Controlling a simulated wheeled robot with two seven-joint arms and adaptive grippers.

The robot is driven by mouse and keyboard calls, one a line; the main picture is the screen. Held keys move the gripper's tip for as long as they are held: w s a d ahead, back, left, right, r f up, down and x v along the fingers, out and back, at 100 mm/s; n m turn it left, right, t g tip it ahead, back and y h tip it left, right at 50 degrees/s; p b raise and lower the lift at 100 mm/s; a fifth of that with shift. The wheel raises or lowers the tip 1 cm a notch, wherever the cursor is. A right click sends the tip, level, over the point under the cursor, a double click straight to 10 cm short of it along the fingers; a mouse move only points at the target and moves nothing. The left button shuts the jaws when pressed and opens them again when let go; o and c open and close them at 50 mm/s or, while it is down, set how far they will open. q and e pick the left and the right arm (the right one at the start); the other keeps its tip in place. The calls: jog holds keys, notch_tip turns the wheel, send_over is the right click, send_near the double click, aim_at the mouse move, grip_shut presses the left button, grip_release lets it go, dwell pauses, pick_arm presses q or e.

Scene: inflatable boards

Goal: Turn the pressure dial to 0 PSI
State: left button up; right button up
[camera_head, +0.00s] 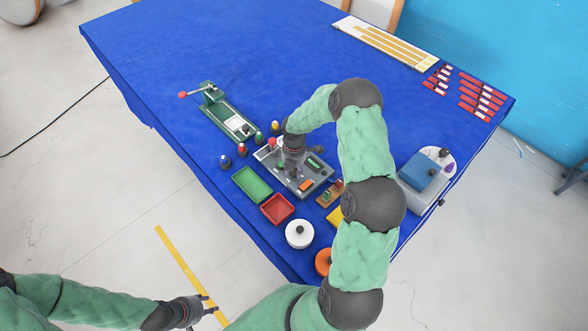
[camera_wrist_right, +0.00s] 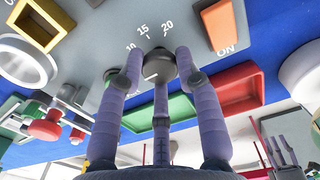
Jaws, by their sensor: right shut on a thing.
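The grey control panel (camera_head: 318,182) lies on the blue table. In the right wrist view its dial knob (camera_wrist_right: 158,62) is dark and round, with the marks 10, 15 and 20 printed beside it (camera_wrist_right: 152,32). My right gripper (camera_head: 295,174) reaches down onto the panel. In the right wrist view its fingers (camera_wrist_right: 158,68) are closed around the knob. The fingers partly cover the knob, so I cannot tell which mark it points to. My left gripper (camera_head: 209,304) is open and empty, low at the left, away from the table.
An orange switch (camera_head: 305,185) marked ON sits beside the dial. Green (camera_head: 238,180) and red (camera_head: 269,212) trays, a white round container (camera_head: 299,247) and a green pump-like device (camera_head: 228,118) stand nearby. The table's far left is clear.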

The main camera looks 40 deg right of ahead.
jog(key=o, duration=1.2)
jog(key=shift+c, duration=0.2)
jog(key=shift+r, duration=0.1)
notch_tip(320, 180, up, 12)
jog(key=shift+f, duration=0.2)
